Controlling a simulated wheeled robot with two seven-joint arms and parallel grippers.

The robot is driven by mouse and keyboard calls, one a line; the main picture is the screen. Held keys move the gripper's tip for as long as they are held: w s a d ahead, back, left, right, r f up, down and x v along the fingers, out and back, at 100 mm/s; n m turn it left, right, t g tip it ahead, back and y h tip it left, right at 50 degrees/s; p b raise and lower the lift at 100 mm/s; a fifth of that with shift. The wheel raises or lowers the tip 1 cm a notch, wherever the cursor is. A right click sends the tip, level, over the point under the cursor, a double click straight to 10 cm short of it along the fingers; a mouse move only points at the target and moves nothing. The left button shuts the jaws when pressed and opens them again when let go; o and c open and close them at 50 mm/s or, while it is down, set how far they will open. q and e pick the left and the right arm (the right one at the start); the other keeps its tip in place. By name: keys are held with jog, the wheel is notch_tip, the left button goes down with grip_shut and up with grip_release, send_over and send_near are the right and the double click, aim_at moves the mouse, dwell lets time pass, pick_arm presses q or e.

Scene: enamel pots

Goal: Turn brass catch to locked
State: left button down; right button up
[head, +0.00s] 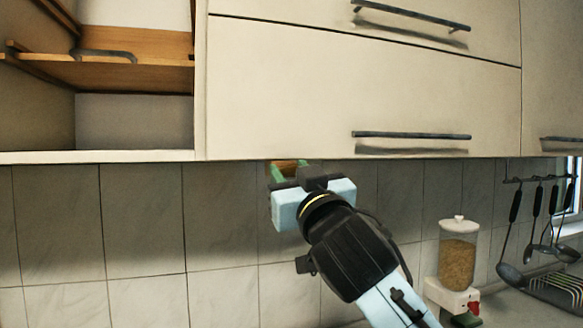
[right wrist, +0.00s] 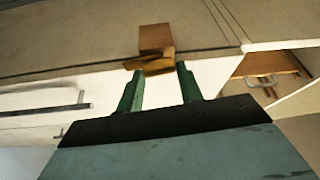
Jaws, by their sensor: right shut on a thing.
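The brass catch (right wrist: 149,65) shows in the right wrist view as a small golden lever in front of a brown block (right wrist: 156,38), on the underside of the wall cabinet. In the head view only a bit of brown shows at the cabinet's lower edge, mostly hidden by my gripper. My right gripper (right wrist: 159,70), with green fingers, reaches up from below and is shut on the catch, one finger on each side of it. I cannot tell from these views whether the catch stands at locked. My left gripper is in neither view.
The cream cabinet (head: 360,85) with dark bar handles hangs just above the gripper. An open wooden shelf (head: 130,75) is at the left. A cereal dispenser (head: 458,255) and hanging utensils (head: 515,205) are at the right. The tiled wall (head: 140,230) at left is clear.

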jog(key=n+g+y+p, duration=0.1)
jog(key=n+g+p, duration=0.1)
jog(key=n+p, duration=0.3)
jog(key=n+g+y+p, duration=0.1)
jog(key=n+y+p, duration=0.1)
jog(key=n+p, duration=0.3)
jog(key=n+g+y+p, duration=0.1)
jog(key=n+g+p, duration=0.1)
jog(key=n+p, duration=0.2)
jog(key=shift+w+d+r+n+g+p, duration=0.1)
jog(key=shift+d+r+n+g+p, duration=0.2)
jog(key=shift+n, duration=0.5)
jog(key=shift+a+n+g+p, duration=0.15)
jog(key=shift+n+g+p, duration=0.15)
jog(key=shift+n+p, duration=0.35)
jog(key=shift+f+n+g, duration=0.15)
jog(key=shift+n+g, duration=0.35)
jog(key=shift+n, duration=1.15)
jog(key=o, duration=1)
